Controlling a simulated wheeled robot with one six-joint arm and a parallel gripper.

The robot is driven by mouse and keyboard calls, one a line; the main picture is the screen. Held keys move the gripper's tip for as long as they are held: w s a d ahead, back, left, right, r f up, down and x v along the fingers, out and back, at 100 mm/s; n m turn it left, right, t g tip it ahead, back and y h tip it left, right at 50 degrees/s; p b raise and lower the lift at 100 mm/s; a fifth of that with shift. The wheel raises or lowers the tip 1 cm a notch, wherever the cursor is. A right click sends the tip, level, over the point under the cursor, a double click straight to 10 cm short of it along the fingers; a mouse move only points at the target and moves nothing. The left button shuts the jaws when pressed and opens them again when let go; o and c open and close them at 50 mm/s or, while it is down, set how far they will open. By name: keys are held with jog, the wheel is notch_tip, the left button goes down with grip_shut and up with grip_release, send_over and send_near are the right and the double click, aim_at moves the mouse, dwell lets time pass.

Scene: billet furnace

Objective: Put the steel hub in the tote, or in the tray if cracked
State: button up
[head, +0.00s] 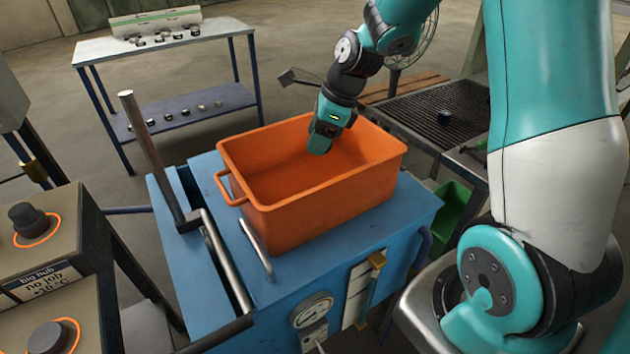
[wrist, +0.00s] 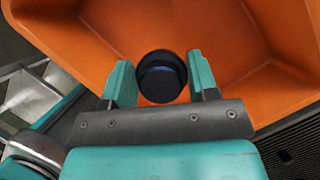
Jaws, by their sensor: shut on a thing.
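The steel hub (wrist: 161,77) is a dark, round, stepped piece between the two teal fingers in the wrist view. My gripper (head: 321,147) is shut on it, pointing down inside the mouth of the orange tote, below its back rim. The gripper hides the hub in the head view. The orange tote (head: 325,215) stands on a blue cart and looks empty apart from the gripper; its floor shows behind the hub in the wrist view (wrist: 100,40). I cannot tell whether the hub is cracked. A green open container (head: 455,210), perhaps the tray, sits low at the right, partly hidden.
The blue cart (head: 190,275) has a tall metal lever (head: 150,155) at its left. A dark grate (head: 415,108) at the back right bears a small dark piece (head: 444,117). A shelf table (head: 150,48) with small parts stands back left. Grey control boxes (head: 45,285) are front left.

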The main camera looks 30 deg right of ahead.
notch_tip(320, 180, down, 12)
jog(key=shift+r, duration=0.1)
dwell(0.5)
jog(key=o, duration=1.2)
jog(key=shift+f, duration=0.2)
jog(key=v, duration=1.2)
jog(key=s+a+r+n+g, duration=0.1)
jog(key=s+a+r+n, duration=0.3)
jog(key=a+n, duration=0.25)
jog(key=s+a+r+n, duration=0.3)
jog(key=a+n, duration=0.3)
jog(key=n, duration=0.2)
jog(key=s+a+r+n, duration=0.2)
jog(key=s+a+n, duration=0.2)
jog(key=s+n, duration=0.3)
jog(key=s+a+r+n+g, duration=0.1)
jog(key=s+a+r+n, duration=0.1)
jog(key=s+a+n, duration=0.2)
jog(key=s+n, duration=0.3)
jog(key=n, duration=0.3)
jog(key=shift+r+y, duration=0.25)
jog(key=shift+y, duration=0.05)
